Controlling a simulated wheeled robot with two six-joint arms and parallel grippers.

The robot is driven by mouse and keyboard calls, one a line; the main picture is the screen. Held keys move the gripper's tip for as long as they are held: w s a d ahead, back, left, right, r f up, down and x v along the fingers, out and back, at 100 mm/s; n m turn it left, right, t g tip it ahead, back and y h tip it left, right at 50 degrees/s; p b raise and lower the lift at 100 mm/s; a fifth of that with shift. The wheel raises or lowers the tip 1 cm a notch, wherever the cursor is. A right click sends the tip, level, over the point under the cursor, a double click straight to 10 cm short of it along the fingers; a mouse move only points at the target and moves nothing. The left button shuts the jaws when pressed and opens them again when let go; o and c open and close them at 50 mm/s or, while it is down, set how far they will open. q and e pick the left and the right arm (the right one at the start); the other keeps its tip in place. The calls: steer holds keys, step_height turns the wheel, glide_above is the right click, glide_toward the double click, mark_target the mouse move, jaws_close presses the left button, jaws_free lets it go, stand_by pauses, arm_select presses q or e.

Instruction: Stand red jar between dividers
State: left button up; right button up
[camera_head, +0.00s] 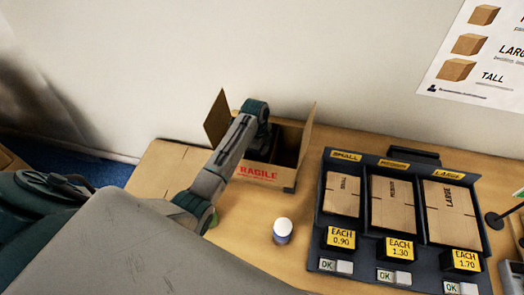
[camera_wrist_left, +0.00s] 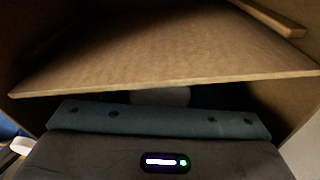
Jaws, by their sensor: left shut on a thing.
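The open carton (camera_head: 258,172), marked FRAGILE, stands at the back of the table with its flaps up. My left gripper (camera_head: 260,148) reaches down inside its left part. In the left wrist view a cardboard divider (camera_wrist_left: 165,70) crosses just beyond the gripper (camera_wrist_left: 160,108). A pale rounded top (camera_wrist_left: 160,96) shows between the gripper and the divider, so the gripper is shut on a jar. The jar's red body is hidden, and I cannot tell whether it touches the carton floor. My right gripper is not in view.
A white-lidded jar (camera_head: 283,231) with a bluish body stands in front of the carton. A dark rack (camera_head: 358,225) of flat cartons with price signs fills the right. Bare table lies between.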

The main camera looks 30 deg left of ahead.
arm_select(q)
steer(key=shift+f, duration=0.1)
steer(key=o, duration=1.2)
steer(key=shift+c, duration=0.2)
steer(key=r+b, duration=0.1)
steer(key=r, duration=0.2)
steer(key=r+b, duration=0.1)
steer(key=r, duration=0.2)
steer(key=a+r+b, duration=0.1)
steer(key=r, duration=0.2)
steer(key=shift+a+r, duration=0.1)
steer(key=shift+r, duration=0.25)
steer(key=shift+r+p, duration=0.4)
steer(key=shift+r, duration=0.35)
steer(key=shift+a+r, duration=0.15)
steer(key=shift+r, duration=0.35)
